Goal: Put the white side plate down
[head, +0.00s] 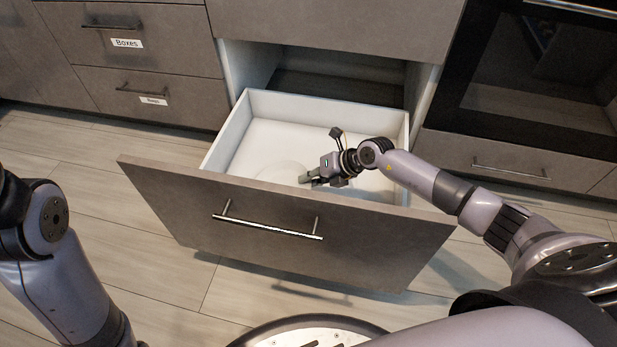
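A pale round shape, which looks like the white side plate (277,174), shows faintly inside the open white drawer (225,137). It is hard to make out against the white floor of the drawer, and the front panel hides its near part. My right gripper (307,179) reaches into the drawer from the right, its fingertips at the plate's right edge. I cannot tell whether the fingers are closed on the rim or apart from it. Of my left arm only links show at the left edge; its gripper is out of view.
The drawer's brown front (290,240) with a metal bar handle (268,228) stands between me and the inside. Closed drawers, one labelled "Boxes" (126,43), are at the upper left. A dark oven (535,75) is at the right. The drawer floor around the plate looks clear.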

